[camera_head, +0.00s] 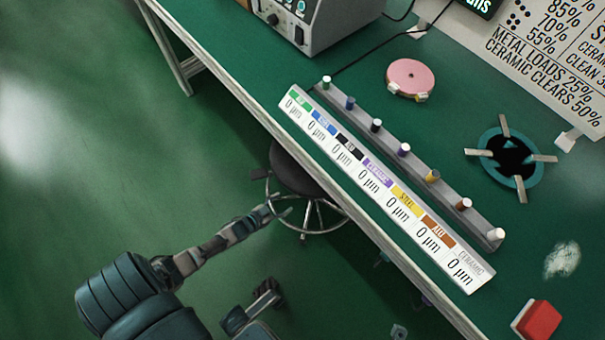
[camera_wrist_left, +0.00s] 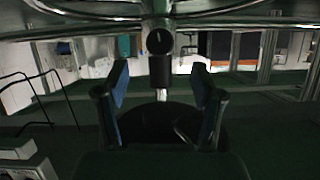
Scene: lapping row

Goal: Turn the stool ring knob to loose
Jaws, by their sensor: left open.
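The stool stands by the bench edge in the head view, with a dark round seat (camera_head: 296,168) and a metal ring (camera_head: 312,231) with spokes below it. In the left wrist view, the ring (camera_wrist_left: 75,25) crosses the top. The black knob (camera_wrist_left: 159,41) with a pale mark sits at the stool's column. My left gripper (camera_head: 279,206) is beside the ring. In the wrist view its fingers (camera_wrist_left: 162,98) are open and apart, with the knob beyond them, roughly centred. I see no contact. The mark's setting is too small to read.
The green bench (camera_head: 260,70) runs diagonally above the stool. It carries a labelled rack (camera_head: 388,186) with several pegs, a pink disc (camera_head: 410,76), a teal ring with arms (camera_head: 541,182) and a red block (camera_head: 541,319). Open floor (camera_head: 100,170) lies to the left.

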